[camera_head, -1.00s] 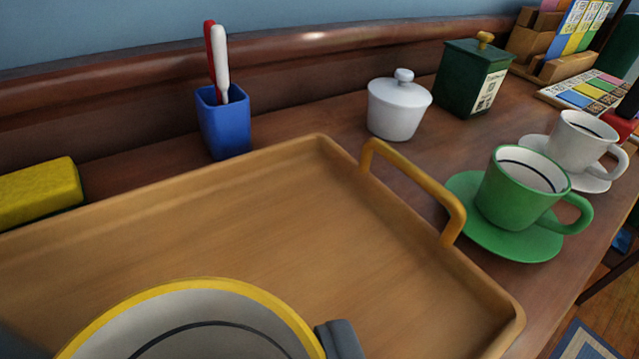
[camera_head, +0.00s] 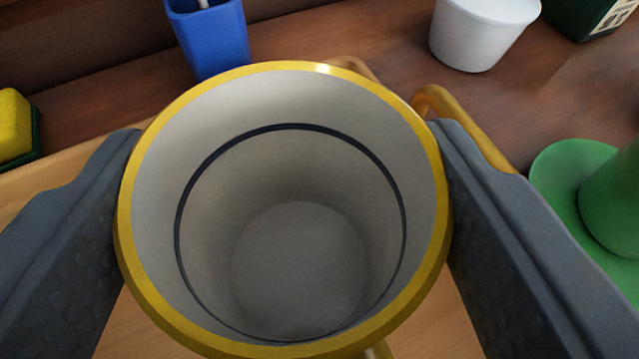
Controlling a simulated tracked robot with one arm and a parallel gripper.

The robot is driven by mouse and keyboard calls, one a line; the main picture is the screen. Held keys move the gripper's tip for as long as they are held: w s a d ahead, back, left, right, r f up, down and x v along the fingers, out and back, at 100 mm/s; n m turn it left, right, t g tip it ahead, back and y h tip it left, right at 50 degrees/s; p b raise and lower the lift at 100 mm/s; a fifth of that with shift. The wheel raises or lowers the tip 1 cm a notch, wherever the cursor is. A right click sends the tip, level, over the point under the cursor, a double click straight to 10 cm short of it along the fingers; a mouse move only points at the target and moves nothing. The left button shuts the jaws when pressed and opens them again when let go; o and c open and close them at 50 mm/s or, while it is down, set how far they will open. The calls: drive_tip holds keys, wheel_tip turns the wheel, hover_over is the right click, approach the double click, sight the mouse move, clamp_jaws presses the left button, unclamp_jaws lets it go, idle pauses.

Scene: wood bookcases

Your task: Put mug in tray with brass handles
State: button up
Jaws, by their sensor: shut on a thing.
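My gripper (camera_head: 285,215) is shut on a mug (camera_head: 300,265), with one grey finger on each side of it. The mug has a yellow rim and a pale grey inside with a dark ring, and I look down into it; it looks empty. The wooden tray (camera_head: 435,325) lies under the mug and is mostly hidden by it. One brass-coloured handle (camera_head: 465,125) of the tray shows to the right behind the mug. I cannot tell whether the mug's base touches the tray.
A blue cup (camera_head: 208,40) with a white-handled item stands behind the tray. A white pot (camera_head: 480,35) and a dark green box (camera_head: 585,15) are at the back right. A green cup (camera_head: 615,205) on a green saucer (camera_head: 565,165) is at right. A yellow sponge (camera_head: 12,125) is at left.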

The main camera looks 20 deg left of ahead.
sight(298, 285)
wheel_tip(298, 285, down, 3)
drive_tip(key=shift+f+b, duration=0.2)
drive_tip(key=shift+b, duration=0.2)
drive_tip(key=o, duration=1.2)
drive_tip(key=p+v, duration=0.1)
drive_tip(key=v, duration=1.1)
drive_tip(key=shift+d+p, duration=0.1)
drive_tip(key=shift+p, duration=0.2)
drive_tip(key=shift+r, duration=0.1)
